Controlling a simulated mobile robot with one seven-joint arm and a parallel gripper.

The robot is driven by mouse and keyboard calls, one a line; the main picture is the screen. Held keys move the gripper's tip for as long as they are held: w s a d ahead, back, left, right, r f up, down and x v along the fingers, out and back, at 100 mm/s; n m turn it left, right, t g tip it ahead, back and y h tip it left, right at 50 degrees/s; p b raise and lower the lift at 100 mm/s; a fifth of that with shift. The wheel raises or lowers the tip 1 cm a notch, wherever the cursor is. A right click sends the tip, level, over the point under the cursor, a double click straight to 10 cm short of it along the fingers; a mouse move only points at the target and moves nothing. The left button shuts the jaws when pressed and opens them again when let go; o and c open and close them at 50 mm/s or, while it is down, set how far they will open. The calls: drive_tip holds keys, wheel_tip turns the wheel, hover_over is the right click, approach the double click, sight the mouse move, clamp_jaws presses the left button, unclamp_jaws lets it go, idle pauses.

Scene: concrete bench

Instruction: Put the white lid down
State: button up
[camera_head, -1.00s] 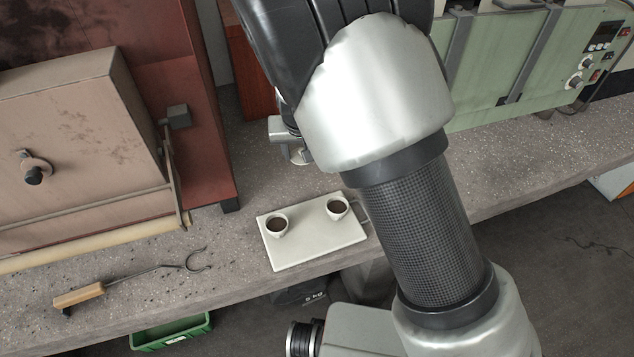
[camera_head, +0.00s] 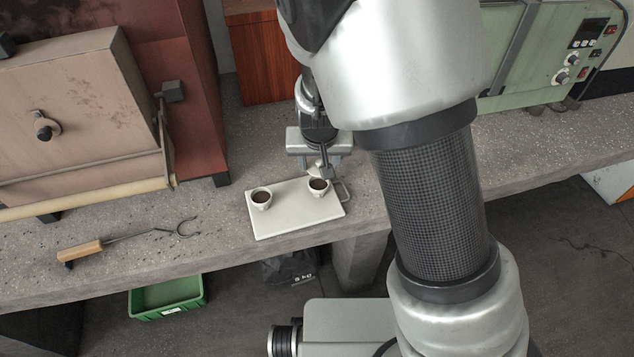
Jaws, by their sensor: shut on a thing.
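My gripper (camera_head: 322,168) is just behind the right cup, over the back edge of the white board. It is shut on a small pale thing, seemingly the white lid (camera_head: 312,167), of which only a sliver shows; the fingers and the cup hide the rest. I cannot tell whether the lid touches anything below.
The white board (camera_head: 290,222) lies on the concrete bench (camera_head: 222,215) with two cups of dark liquid, a left cup (camera_head: 261,202) and a right cup (camera_head: 318,190). A wood-handled hook tool (camera_head: 82,252) lies left. A green crate (camera_head: 165,298) stands below.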

sight(319, 174)
drive_tip(key=shift+f+b, duration=0.85)
drive_tip(key=shift+f, duration=1.85)
drive_tip(key=shift+f, duration=0.1)
drive_tip(key=shift+f, duration=0.15)
drive_tip(key=o, duration=1)
